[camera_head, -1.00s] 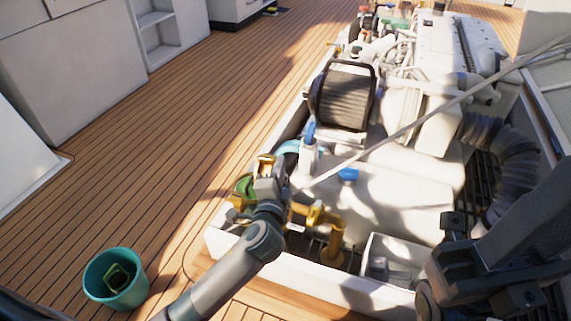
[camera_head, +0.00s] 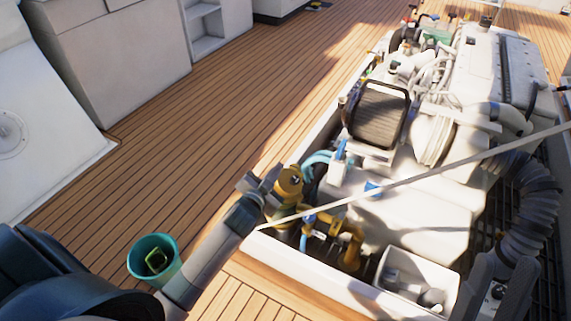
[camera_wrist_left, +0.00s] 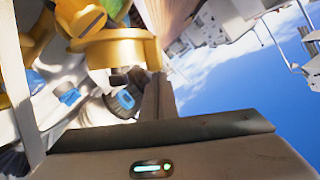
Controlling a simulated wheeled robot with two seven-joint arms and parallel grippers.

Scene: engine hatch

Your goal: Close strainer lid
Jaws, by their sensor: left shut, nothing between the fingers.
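The strainer is a yellow brass fitting at the hatch's near left corner. Its round yellow lid (camera_head: 289,181) shows in the head view, with a little green visible below it. I cannot tell how far the lid is from its seat. In the left wrist view the yellow lid (camera_wrist_left: 112,50) fills the upper left, with green behind it. My left gripper (camera_head: 265,181) is shut and empty, just left of the lid. I cannot tell if it touches. My right gripper (camera_head: 497,290) is at the lower right, and its fingers are unclear.
The white engine (camera_head: 430,180) fills the hatch. A yellow pipe fitting (camera_head: 345,245) stands right of the strainer. A grey rod crosses the view above it. A white box (camera_head: 400,265) sits at the hatch's near edge. A teal bucket (camera_head: 168,272) stands on the wooden deck (camera_head: 200,130) at left.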

